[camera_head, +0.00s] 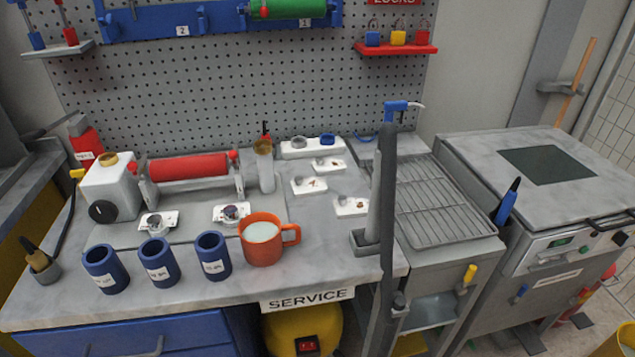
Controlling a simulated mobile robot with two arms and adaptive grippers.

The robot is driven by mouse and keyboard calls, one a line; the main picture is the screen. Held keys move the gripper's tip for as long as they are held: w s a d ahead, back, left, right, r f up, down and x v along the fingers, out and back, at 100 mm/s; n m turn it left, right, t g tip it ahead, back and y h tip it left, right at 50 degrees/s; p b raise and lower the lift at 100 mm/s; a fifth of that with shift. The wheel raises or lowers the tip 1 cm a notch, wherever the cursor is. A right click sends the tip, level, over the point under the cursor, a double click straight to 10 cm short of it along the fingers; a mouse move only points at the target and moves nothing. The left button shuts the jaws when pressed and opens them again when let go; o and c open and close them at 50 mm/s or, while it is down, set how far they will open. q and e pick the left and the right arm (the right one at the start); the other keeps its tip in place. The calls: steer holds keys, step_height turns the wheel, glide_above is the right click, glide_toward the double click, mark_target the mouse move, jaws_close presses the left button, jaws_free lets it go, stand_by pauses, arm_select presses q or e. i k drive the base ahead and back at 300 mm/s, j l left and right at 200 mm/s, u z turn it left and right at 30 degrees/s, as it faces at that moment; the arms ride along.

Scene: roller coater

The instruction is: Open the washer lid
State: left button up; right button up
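The washer (530,285) is the grey metal cabinet at the right. Its lid (475,152) lies flat and looks shut on top, with a dark square window (546,165). A dark bar handle (610,220) is at the lid's front right edge, partly cut by the frame's right edge. A panel with a small green display and dark knobs sits on the front face below it. Neither of my grippers is in view.
A slatted drain rack (435,200) stands left of the washer. A blue pen-like tool (508,200) sits at the washer's left edge. A tall grey post (388,215) rises by the bench, which holds an orange mug (261,240) and blue cups (158,262).

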mark_target(565, 181)
steer(key=z, duration=0.4)
steer(key=l+z, duration=0.1)
steer(key=z, duration=0.25)
steer(key=i+z, duration=0.1)
steer(key=z, duration=0.65)
